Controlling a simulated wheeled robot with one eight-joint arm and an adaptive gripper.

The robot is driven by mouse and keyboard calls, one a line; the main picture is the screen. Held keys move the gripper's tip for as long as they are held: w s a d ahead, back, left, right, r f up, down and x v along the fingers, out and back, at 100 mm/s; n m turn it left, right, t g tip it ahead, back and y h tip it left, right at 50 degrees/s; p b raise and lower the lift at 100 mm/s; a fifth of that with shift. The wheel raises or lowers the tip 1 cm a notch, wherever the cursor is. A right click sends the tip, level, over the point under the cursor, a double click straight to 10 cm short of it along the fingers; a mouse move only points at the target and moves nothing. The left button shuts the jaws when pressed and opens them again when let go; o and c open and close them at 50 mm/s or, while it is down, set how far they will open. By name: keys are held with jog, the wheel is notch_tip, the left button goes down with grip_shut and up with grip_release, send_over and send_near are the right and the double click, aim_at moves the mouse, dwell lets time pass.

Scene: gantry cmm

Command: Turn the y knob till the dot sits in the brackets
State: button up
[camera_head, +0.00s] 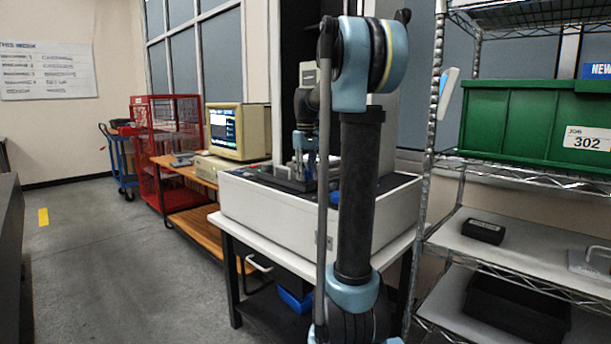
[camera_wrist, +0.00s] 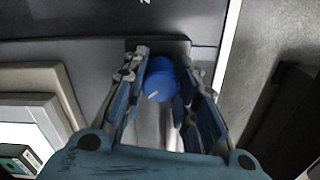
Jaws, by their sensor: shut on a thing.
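A blue knob (camera_wrist: 158,78) with a short white line on its face sits between the fingers of my gripper (camera_wrist: 166,72) in the wrist view. The fingers are shut on it from both sides. I cannot read a label that names this knob as y. In the head view my gripper (camera_head: 308,163) reaches down over the white machine (camera_head: 270,211), and the knob is hidden there. The monitor (camera_head: 226,128) at the left is lit, but the dot and brackets cannot be made out.
A wire shelf (camera_head: 490,245) with a green bin (camera_head: 535,125) stands close on the right. A wooden desk (camera_head: 188,173), a red cage (camera_head: 166,150) and a blue cart (camera_head: 119,160) stand to the left. The grey floor (camera_head: 110,260) at front left is clear.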

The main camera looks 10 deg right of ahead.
jog(key=m, duration=0.6)
jog(key=shift+w, duration=0.1)
jog(key=m, duration=0.6)
jog(key=shift+r+m, duration=0.1)
jog(key=shift+m, duration=0.3)
jog(key=o, duration=1.1)
notch_tip(320, 180, up, 12)
jog(key=shift+f, duration=0.1)
dwell(0.3)
